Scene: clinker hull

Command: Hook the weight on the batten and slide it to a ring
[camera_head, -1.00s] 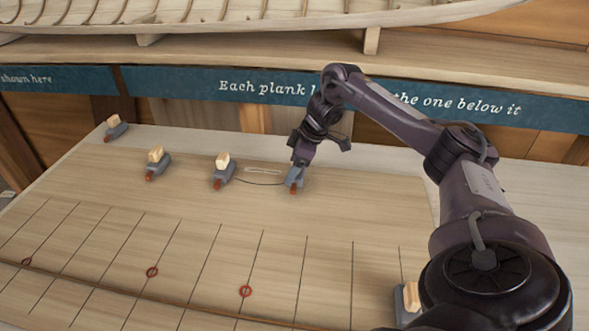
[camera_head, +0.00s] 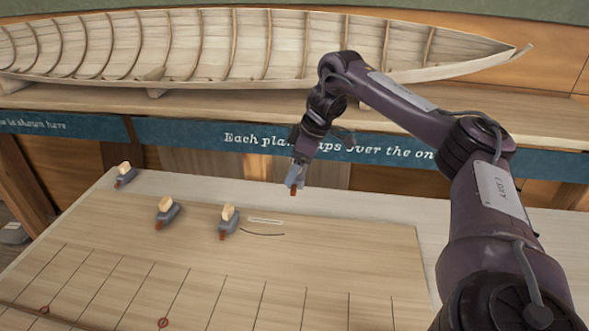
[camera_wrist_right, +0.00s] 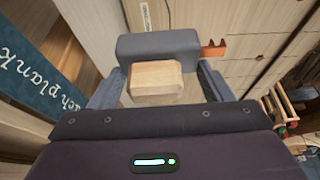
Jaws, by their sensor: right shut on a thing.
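My right gripper (camera_head: 298,170) is shut on a weight (camera_head: 294,185), a grey block with a wooden grip and an orange-red hook, held in the air above the far part of the board. The right wrist view shows the wooden grip (camera_wrist_right: 155,80) between the fingers, with the grey body (camera_wrist_right: 158,45) beyond and the hook (camera_wrist_right: 214,48) to the right. Other such weights stand on the board: one left of the label (camera_head: 228,222), one farther left (camera_head: 167,212), one at the far left corner (camera_head: 125,175). Red rings (camera_head: 44,309) (camera_head: 163,322) lie low on the lined board. My left gripper is not seen.
The pale board (camera_head: 130,240) has thin dark lines across its near part. A white outline (camera_head: 265,220) and a dark curved line (camera_head: 262,234) lie on it. A blue lettered strip (camera_head: 190,135) and a wooden hull (camera_head: 200,50) on a shelf stand behind.

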